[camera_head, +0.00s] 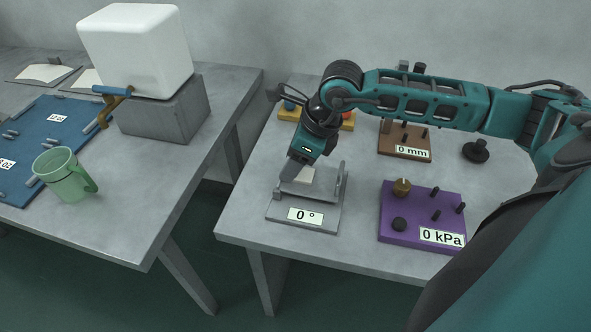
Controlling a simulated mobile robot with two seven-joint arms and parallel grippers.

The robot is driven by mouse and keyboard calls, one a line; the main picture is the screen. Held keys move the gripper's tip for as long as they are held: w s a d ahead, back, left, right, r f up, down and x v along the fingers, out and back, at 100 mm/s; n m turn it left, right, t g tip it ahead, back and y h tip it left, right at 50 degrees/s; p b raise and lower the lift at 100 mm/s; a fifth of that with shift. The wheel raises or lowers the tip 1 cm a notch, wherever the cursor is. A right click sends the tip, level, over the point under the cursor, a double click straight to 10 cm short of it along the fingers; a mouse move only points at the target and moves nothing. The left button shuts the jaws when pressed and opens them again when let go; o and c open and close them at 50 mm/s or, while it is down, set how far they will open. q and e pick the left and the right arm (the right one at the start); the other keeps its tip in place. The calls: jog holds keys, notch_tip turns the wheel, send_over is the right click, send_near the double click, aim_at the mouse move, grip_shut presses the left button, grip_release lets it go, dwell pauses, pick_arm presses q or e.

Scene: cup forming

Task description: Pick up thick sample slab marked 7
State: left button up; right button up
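My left gripper is not in view.
A purple block labelled "0 kPa" (408,233) stands right of the fixture. Behind are a brown block labelled "0 mm" (388,149), a yellow block (289,115) and a black knob (476,151). The left table holds a green mug (65,175), a blue board (40,132) and a white dispenser (137,52).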

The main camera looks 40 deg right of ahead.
grip_shut()
dwell(0.3)
